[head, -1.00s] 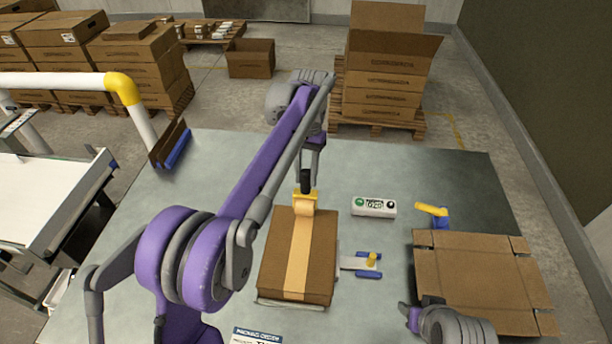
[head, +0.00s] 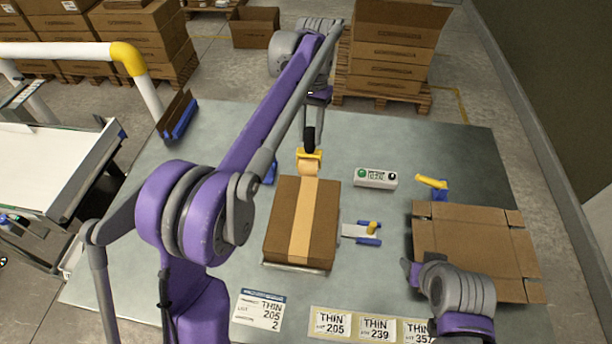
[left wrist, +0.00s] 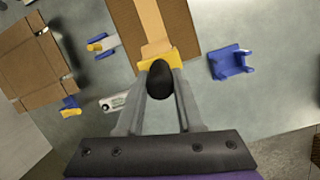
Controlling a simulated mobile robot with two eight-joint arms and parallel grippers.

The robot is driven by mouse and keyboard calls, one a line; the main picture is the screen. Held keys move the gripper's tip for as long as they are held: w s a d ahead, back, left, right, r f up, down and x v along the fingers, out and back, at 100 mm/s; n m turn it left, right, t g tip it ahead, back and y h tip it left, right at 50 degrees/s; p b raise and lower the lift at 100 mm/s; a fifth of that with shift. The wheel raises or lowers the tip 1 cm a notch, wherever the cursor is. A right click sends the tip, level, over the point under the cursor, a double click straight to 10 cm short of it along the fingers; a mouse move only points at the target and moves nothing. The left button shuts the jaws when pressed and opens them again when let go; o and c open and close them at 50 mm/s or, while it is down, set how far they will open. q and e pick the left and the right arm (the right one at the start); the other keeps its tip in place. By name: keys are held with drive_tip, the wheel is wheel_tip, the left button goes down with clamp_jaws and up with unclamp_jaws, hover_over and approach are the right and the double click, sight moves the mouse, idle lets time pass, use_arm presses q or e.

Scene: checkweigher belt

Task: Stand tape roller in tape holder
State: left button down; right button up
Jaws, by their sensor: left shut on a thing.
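The tape roller (head: 309,161) is yellow with a black handle, which also shows in the left wrist view (left wrist: 159,80). My left gripper (head: 310,132) is shut on the handle, at the far edge of a closed brown box (head: 275,225). A tan tape strip runs along the box top to the roller. I cannot tell if the roller touches the box. A blue stand, likely the tape holder (left wrist: 231,63), is empty on the table beside the box. In the head view my left arm mostly hides it (head: 271,172). My right gripper (head: 411,270) is by the flat cardboard; its jaws are unclear.
Flattened cardboard (head: 470,245) lies at the right. A white control box (head: 376,178), a blue and yellow tool (head: 433,186) and a small blue-ended fixture (head: 362,233) stand nearby. Printed labels (head: 370,325) lie in front.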

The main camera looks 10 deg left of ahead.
use_arm(q)
drive_tip(key=shift+w+r, duration=0.1)
drive_tip(key=shift+r, duration=0.15)
